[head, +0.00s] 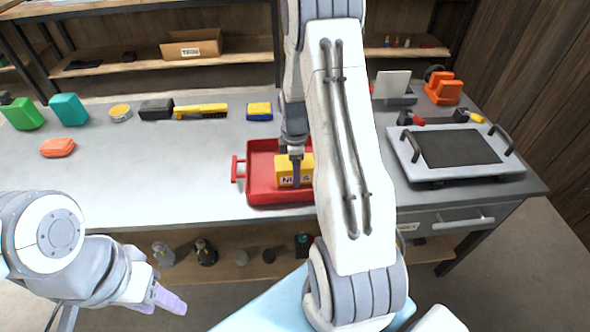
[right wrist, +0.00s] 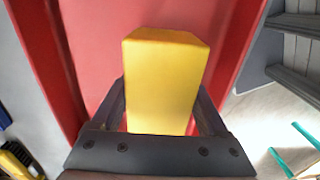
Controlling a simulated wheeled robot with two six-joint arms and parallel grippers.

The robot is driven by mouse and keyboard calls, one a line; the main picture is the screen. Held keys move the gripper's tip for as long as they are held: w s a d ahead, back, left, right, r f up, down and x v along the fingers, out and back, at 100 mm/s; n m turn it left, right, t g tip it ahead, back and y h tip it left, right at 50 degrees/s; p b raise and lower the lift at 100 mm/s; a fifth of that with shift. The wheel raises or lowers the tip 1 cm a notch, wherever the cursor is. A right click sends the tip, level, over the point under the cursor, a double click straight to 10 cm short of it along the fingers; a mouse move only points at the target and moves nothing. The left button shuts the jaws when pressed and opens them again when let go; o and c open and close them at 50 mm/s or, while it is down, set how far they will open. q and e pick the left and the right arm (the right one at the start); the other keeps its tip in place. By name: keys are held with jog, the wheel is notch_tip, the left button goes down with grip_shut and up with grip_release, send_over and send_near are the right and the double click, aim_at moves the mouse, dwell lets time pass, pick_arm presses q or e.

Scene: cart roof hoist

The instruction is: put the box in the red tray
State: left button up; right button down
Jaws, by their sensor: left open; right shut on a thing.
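The yellow box (head: 282,178), with a dark-lettered white label, is at the red tray (head: 258,193) on the bench, within its outline in the head view. My right gripper (head: 296,172) points down and is shut on the box. In the right wrist view the box (right wrist: 163,85) stands between the two fingers, with the red tray floor (right wrist: 95,40) behind it. I cannot tell whether the box touches the tray floor. My arm hides the tray's right part. My left gripper (head: 168,299) is open and empty, low at the left, in front of the bench.
Along the bench's back are a green container (head: 22,114), a teal container (head: 69,109), a yellow level (head: 201,110) and a blue-yellow box (head: 260,111). A flat framed plate with handles (head: 458,148) lies at the right.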

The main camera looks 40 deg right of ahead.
jog(key=shift+f, duration=0.15)
grip_release()
jog(key=shift+r, duration=0.25)
notch_tip(320, 180, up, 12)
jog(key=shift+f, duration=0.1)
jog(key=s+a+r+m, duration=0.1)
jog(key=s+a+r, duration=0.2)
jog(key=a, duration=0.8)
jog(key=s+a+r+m, duration=0.1)
jog(key=s+a+r, duration=0.15)
jog(key=a, duration=0.85)
jog(key=s+a+m, duration=0.1)
jog(key=s+a, duration=0.3)
jog(key=s, duration=0.4)
jog(key=s+a+m+y, duration=0.1)
jog(key=s+a, duration=0.3)
jog(key=s, duration=0.4)
jog(key=shift+a+r+m, duration=0.25)
jog(key=shift+a+m, duration=0.1)
jog(key=shift+m, duration=0.05)
